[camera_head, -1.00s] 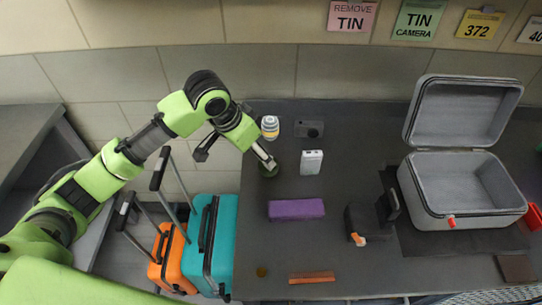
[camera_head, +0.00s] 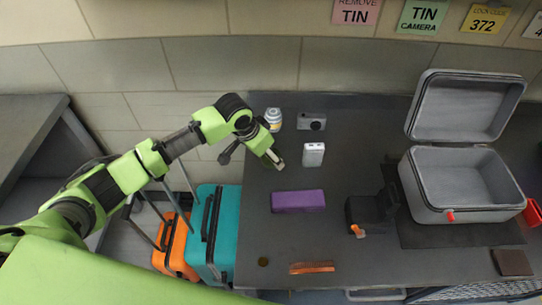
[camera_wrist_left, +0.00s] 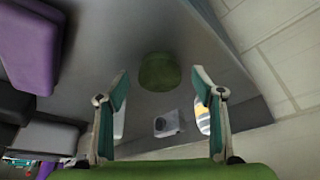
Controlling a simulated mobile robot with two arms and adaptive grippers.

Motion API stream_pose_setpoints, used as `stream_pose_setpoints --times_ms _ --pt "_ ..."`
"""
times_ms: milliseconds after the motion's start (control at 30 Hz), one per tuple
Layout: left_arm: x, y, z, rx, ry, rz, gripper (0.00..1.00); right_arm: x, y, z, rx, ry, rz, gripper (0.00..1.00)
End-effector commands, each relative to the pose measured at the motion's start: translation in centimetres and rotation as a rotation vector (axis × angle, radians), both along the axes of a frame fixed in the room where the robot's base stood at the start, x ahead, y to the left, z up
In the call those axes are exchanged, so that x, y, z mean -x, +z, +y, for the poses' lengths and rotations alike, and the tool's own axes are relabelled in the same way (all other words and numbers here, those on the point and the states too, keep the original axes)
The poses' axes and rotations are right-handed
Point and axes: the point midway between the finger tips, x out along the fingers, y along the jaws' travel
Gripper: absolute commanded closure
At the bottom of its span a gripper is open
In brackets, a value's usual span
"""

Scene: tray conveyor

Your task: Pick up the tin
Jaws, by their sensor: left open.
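A round dark green object, which looks like the tin (camera_wrist_left: 159,72), lies on the dark counter in the left wrist view. In the head view it is hidden behind my left gripper (camera_head: 276,161). In the wrist view, my left gripper (camera_wrist_left: 160,84) is open, its two fingers apart and empty. The green object shows in the gap just beyond the fingertips, with no visible contact. My right gripper is not in view.
Close by stand a white box (camera_head: 313,154), a small camera (camera_head: 312,122) and a white-and-yellow bottle (camera_head: 273,119). A purple box (camera_head: 298,201) lies nearer the front. An open grey case (camera_head: 465,185) is at right. Suitcases (camera_head: 211,235) stand left of the counter.

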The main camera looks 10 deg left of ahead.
Motion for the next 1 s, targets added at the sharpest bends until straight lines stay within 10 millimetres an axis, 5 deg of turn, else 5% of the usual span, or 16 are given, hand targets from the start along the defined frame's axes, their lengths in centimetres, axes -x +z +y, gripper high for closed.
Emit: stream_pose_setpoints --times_ms 400,567,1000 --pt "-0.6 -1.6 -0.5 0.001 0.000 -0.002 0.39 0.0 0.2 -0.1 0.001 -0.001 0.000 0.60" --pt "-0.6 -1.6 -0.5 0.001 0.000 -0.002 0.80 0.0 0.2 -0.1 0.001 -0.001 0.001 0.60" --pt "-0.7 -1.1 -0.5 0.002 -0.001 -0.004 0.80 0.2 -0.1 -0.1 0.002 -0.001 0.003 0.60"
